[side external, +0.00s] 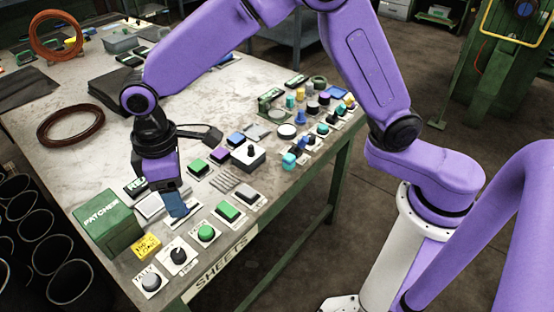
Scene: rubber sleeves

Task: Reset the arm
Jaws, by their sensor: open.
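My gripper (176,208) points down over the front left part of the table (75,133). My arm arches from the base at the right across the table to the left.
A green PATCHES box (107,225) and a yellow block (146,246) stand left of my gripper. Several buttons, including a green one (207,233), and knobs line the front edge. A brown ring (70,125) lies behind. Black tubes (32,235) stand at far left.

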